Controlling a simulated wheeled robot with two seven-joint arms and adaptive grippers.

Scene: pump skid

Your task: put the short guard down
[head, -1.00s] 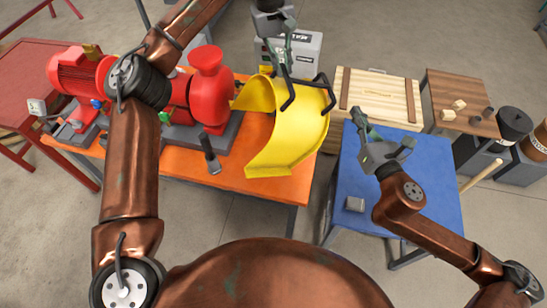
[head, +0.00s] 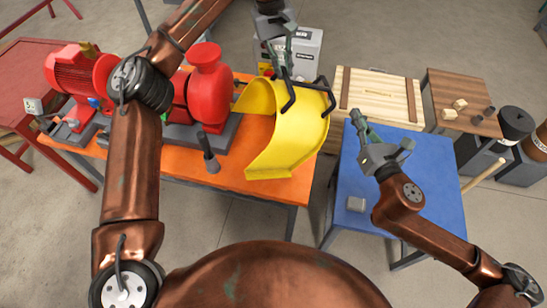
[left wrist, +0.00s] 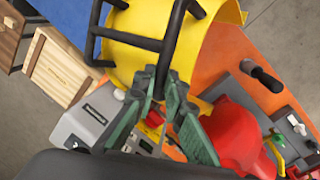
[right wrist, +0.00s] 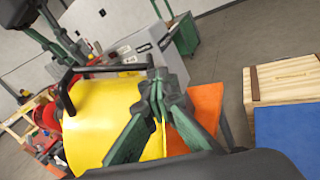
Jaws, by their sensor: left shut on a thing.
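The short guard (head: 290,135) is a yellow curved cover with black bar handles, at the right end of the orange table (head: 235,180). My left gripper (head: 285,72) is shut on one of its black handles from above; the left wrist view shows the fingers (left wrist: 160,82) at that bar. I cannot tell whether the guard's lower edge touches the table. My right gripper (head: 360,118) is apart from the guard, above the blue table. In the right wrist view its fingertips (right wrist: 160,82) come together, with the guard seen behind and to their left.
A red pump (head: 205,85) and red motor (head: 82,72) stand on the orange table, with a dark upright handle (head: 208,152) near its front.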

